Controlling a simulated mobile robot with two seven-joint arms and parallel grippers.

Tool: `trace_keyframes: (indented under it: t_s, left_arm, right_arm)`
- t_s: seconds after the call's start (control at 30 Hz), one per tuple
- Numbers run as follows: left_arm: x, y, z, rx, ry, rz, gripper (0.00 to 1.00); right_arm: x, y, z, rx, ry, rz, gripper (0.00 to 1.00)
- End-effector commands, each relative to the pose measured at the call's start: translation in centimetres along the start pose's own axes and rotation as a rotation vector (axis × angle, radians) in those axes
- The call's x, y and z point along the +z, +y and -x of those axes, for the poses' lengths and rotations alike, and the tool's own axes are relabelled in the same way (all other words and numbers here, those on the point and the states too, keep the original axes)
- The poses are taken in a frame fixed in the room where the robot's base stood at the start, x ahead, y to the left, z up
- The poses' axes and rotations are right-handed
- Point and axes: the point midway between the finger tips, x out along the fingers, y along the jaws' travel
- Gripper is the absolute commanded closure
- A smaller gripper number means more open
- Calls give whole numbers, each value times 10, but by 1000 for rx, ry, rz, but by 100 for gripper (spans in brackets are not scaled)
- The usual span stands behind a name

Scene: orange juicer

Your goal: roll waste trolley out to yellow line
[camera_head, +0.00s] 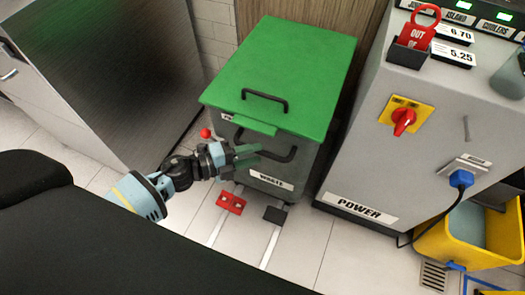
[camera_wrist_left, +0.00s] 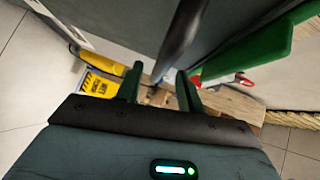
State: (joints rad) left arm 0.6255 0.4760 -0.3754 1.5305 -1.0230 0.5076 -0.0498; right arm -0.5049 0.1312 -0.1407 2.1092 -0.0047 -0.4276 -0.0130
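The waste trolley is a grey bin with a green lid (camera_head: 285,75) and a "WASTE" label (camera_head: 270,180). It stands between a steel cabinet and the power cabinet. A black handle (camera_head: 265,97) is on its lid and a black bar handle (camera_head: 272,154) is on its front. My left gripper (camera_head: 247,156) is at the left part of the front bar. In the left wrist view its green fingers (camera_wrist_left: 159,88) are apart, with the dark bar (camera_wrist_left: 182,35) reaching toward the gap; contact is unclear. My right gripper is out of view. I see no yellow floor line.
A red block (camera_head: 230,203) and a dark block (camera_head: 275,214) sit at the trolley's front foot, by pale floor strips (camera_head: 270,246). The steel cabinet (camera_head: 120,65) is left. The power cabinet (camera_head: 362,205) and a yellow bin (camera_head: 450,250) are right.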

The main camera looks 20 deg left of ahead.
Motion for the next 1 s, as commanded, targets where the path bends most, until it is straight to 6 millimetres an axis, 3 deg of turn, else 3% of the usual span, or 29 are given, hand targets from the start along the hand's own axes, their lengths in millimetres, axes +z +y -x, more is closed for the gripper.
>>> trace_keyframes:
  t_s: [0.23,0.6,0.9,1.0]
  left_arm:
    - [0,0,-28,0,-1,0,62]
    - [0,0,-33,0,-1,0,62]
    - [0,0,-33,0,-1,0,100]
    - [0,0,-33,0,-1,0,100]
  right_arm:
    - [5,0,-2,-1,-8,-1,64]
    - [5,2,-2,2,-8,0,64]
    - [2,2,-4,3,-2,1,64]
    - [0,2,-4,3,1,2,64]
